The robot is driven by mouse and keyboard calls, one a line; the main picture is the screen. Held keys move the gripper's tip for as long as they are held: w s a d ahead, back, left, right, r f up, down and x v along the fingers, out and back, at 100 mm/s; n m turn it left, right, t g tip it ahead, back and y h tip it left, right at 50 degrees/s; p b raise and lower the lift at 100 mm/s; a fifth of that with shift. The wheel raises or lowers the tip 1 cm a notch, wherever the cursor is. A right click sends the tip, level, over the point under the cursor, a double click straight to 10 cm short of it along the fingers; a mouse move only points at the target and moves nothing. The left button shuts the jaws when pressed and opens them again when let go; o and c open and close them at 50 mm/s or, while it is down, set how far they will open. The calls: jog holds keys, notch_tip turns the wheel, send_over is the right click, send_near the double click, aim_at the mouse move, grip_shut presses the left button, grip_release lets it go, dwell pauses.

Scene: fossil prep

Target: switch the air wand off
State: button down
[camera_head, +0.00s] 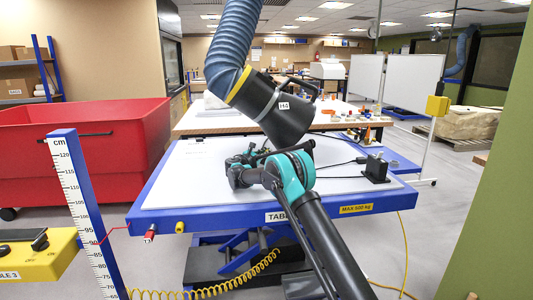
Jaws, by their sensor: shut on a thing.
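My gripper (240,168) is over the white top of the lift table (190,185), below the mouth of the blue extraction hose. It is shut on a dark thing, mostly hidden by the gripper and my teal-and-black wrist. This looks like the air wand, but its shape and switch cannot be made out. A black block (375,168) with short upright parts stands on the table to the right of my gripper. A thin dark line runs from the block towards my wrist.
The extraction hose's black hood (282,108) hangs close above my wrist. A red bin (75,140) stands left. A blue height scale (80,200) and yellow control box (35,258) are front left. A yellow coiled hose (215,290) lies below the table. The table's left part is clear.

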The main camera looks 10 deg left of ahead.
jog(key=c, duration=1.7)
grip_release()
jog(key=v, duration=1.2)
jog(key=shift+d, duration=0.1)
